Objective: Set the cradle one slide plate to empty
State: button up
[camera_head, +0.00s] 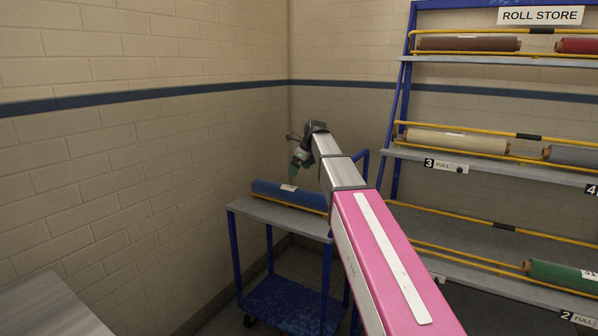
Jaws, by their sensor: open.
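The roll store rack (397,160) stands at the right with yellow-railed cradles. The lower left cradle (470,238), likely cradle one, shows no roll on its visible part. A sliver of a pale plate (438,279) shows below it beside my pink arm. The arm hides most of that plate, and I cannot read its number or word. My gripper (294,176) is far left of the rack, just above a blue roll (300,195) on a cart. It is open; it is too small to tell whether it touches the roll.
The blue-framed cart (244,208) stands by the wall corner. The plate for cradle three (446,166) reads FULL, as does the plate for cradle two (579,319). A green roll (560,275) lies lower right. A metal surface (45,308) is at bottom left.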

aim_at(437, 279)
jog(key=k, duration=1)
